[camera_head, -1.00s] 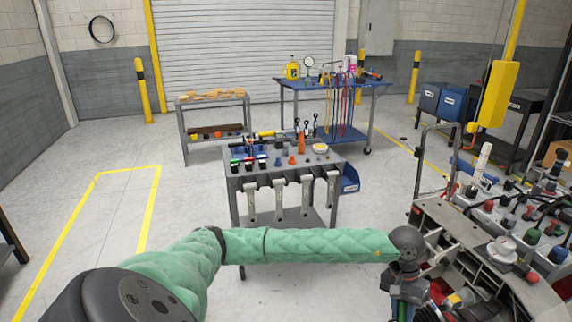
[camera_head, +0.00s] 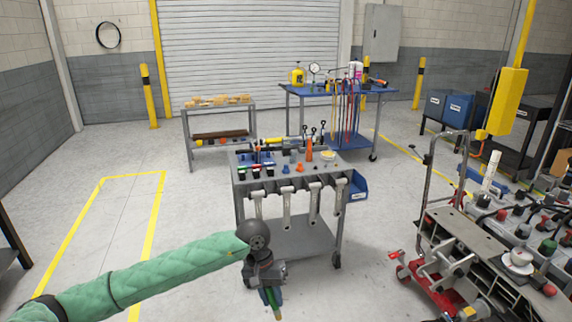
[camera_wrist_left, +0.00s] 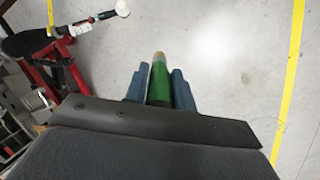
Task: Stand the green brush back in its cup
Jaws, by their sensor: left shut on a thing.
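My left gripper (camera_head: 270,296) points down above the floor in front of the tool cart. It is shut on the green brush (camera_wrist_left: 160,88), which shows between the two blue fingers in the left wrist view, with a pale ferrule and a tan tip outward. In the head view the brush (camera_head: 275,303) is small and partly covered by the gripper. I cannot clearly pick out its cup in either view. My right gripper is not in view.
The grey tool cart (camera_head: 290,223) with tools on top and hanging holders stands just beyond the gripper. At right is the chassis fixture (camera_head: 470,240), with a red wheeled stand (camera_head: 440,290). Yellow-lined floor (camera_head: 100,235) is clear at left.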

